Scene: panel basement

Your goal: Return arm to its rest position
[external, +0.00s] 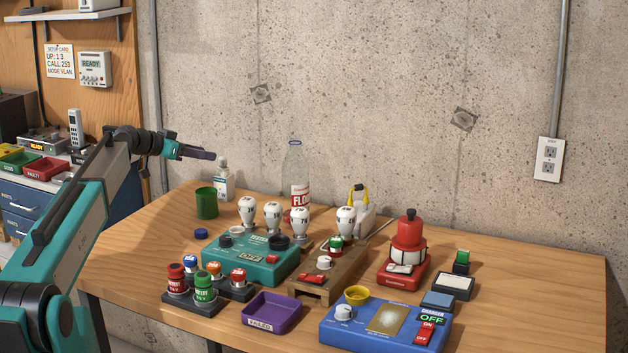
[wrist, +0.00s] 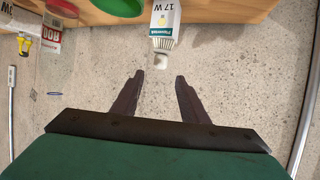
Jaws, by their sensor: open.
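My gripper (external: 200,153) is in the air above the left end of the wooden table (external: 150,260), in front of the concrete wall. My teal arm comes up from the lower left of the external view and its wrist points right. In the wrist view the two dark fingers of my gripper (wrist: 155,85) stand apart with nothing between them. A white bottle (wrist: 163,30) with a teal label shows beyond the fingertips, not touching them.
A green cup (external: 206,203) and the white bottle (external: 224,182) stand below my gripper. A clear flask (external: 298,170), several white bulbs, a teal box (external: 222,262), a purple tray (external: 272,315) and a blue panel (external: 375,335) crowd the table. The air above is free.

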